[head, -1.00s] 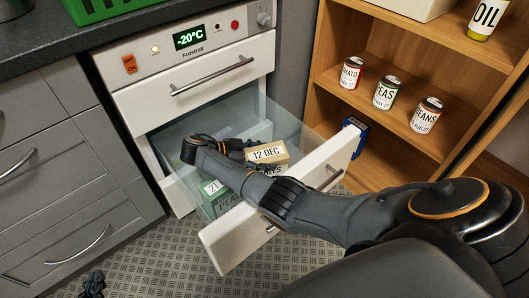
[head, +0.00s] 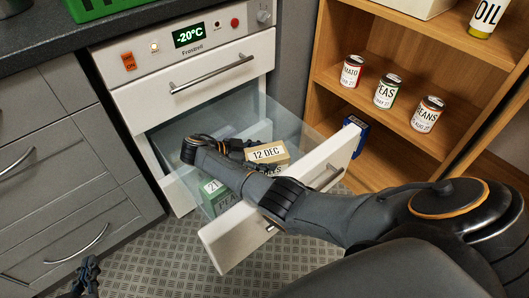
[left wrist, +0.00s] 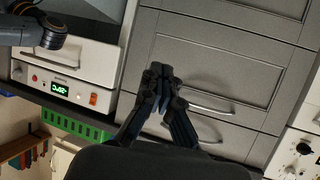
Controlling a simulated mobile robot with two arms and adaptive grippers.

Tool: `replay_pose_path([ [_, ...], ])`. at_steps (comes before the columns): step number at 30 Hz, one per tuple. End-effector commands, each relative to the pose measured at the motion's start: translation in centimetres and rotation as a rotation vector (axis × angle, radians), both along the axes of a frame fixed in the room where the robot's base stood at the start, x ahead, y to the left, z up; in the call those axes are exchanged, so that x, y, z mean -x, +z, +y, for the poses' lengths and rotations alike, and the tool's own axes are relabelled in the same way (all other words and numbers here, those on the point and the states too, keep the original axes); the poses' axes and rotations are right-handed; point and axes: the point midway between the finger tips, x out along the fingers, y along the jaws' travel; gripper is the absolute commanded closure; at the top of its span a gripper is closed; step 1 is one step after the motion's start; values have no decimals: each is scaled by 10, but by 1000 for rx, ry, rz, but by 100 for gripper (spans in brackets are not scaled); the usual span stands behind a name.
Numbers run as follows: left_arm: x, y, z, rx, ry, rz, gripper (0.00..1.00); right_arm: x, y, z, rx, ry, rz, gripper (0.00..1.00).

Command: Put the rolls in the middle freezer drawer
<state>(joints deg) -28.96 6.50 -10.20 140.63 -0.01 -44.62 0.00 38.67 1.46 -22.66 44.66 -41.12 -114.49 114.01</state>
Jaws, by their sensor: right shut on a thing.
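The freezer's middle drawer (head: 224,248) is pulled out, with clear sides and a white front. A tan box labelled "12 DEC" (head: 282,157) is inside the drawer's outline; its lower lettering is partly hidden, so I cannot fully read it as rolls. My right gripper (head: 246,147) reaches into the drawer from above and is shut on this box at its left end. My right forearm hides part of the drawer front and handle. My left gripper (head: 88,276) is at the bottom left, low by the grey cabinets. In the left wrist view its fingertips (left wrist: 160,72) meet, with nothing visible between them.
A green box labelled "21" (head: 213,188) lies in the drawer left of my right forearm. The closed top drawer (head: 190,101) is just above the opening. A wooden shelf (head: 340,88) with several cans stands close on the right. A blue object (head: 357,124) sits beside the drawer front.

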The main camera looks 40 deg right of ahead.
Motion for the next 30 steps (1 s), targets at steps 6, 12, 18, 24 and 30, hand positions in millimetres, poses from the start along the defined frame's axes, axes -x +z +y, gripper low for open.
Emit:
replay_pose_path([
  [6,-4,6,-2,8,-3,-36,100,0,-1,0,1,0,-1,73],
  [12,-8,12,-3,15,-4,-68,100,0,-3,0,1,0,-1,73],
  [18,-9,16,-4,19,-5,-87,100,0,-3,0,1,0,-1,73],
  [24,-9,15,-4,20,-6,-84,100,0,-4,0,0,0,0,7],
  [30,-8,14,-4,19,-6,-80,100,0,-3,0,0,0,0,7],
])
